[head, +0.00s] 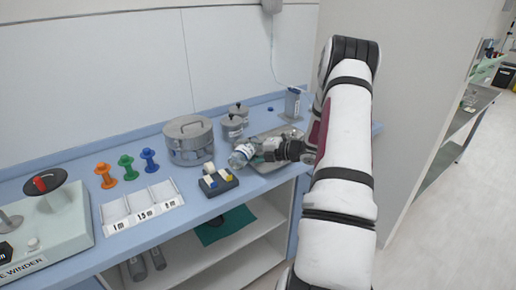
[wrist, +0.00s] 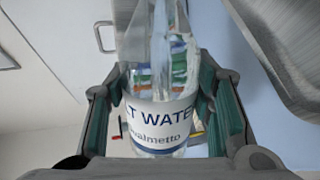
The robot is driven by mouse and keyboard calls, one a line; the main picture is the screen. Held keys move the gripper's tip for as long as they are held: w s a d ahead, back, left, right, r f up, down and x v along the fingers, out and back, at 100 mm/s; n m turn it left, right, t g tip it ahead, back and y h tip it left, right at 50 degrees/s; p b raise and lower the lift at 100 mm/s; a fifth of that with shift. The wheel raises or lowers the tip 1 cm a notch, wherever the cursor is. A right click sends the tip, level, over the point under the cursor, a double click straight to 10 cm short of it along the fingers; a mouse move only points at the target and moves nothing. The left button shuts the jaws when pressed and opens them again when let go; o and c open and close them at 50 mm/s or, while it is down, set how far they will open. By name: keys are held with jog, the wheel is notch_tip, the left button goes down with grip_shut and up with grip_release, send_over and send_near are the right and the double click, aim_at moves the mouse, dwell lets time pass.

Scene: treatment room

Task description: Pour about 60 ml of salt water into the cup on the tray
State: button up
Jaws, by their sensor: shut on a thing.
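My gripper (head: 262,152) is shut on a clear bottle (head: 240,156) with a white label. The bottle is tilted well over and held above the counter, near the left edge of the metal tray (head: 268,168). In the wrist view the bottle (wrist: 158,112) sits between the two green-padded fingers of my gripper (wrist: 158,95), and its label shows "T WATER" and "palmetto". The tray's rim shows at the upper right there (wrist: 268,60). I cannot make out the cup; my gripper and arm cover part of the tray in the head view.
A lidded steel drum (head: 189,142) and two small lidded canisters (head: 232,128) stand behind the bottle. A grey dispenser (head: 293,103) stands at the back right. Coloured spools (head: 126,167) are farther left.

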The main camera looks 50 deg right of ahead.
aim_at(247, 150)
jog(key=shift+a, duration=0.15)
jog(key=shift+s+a, duration=0.2)
jog(key=shift+s+a, duration=0.1)
jog(key=shift+a, duration=0.2)
dwell(1.4)
jog(key=shift+a+n+h+b, duration=0.1)
jog(key=shift+n+h+b, duration=0.2)
jog(key=shift+n+b, duration=0.3)
jog(key=shift+a+r+n+h, duration=0.2)
jog(key=shift+r+n+h, duration=0.1)
jog(key=shift+r+n, duration=0.55)
jog(key=shift+d+f+t, duration=0.1)
jog(key=shift+t, duration=0.2)
dwell(0.9)
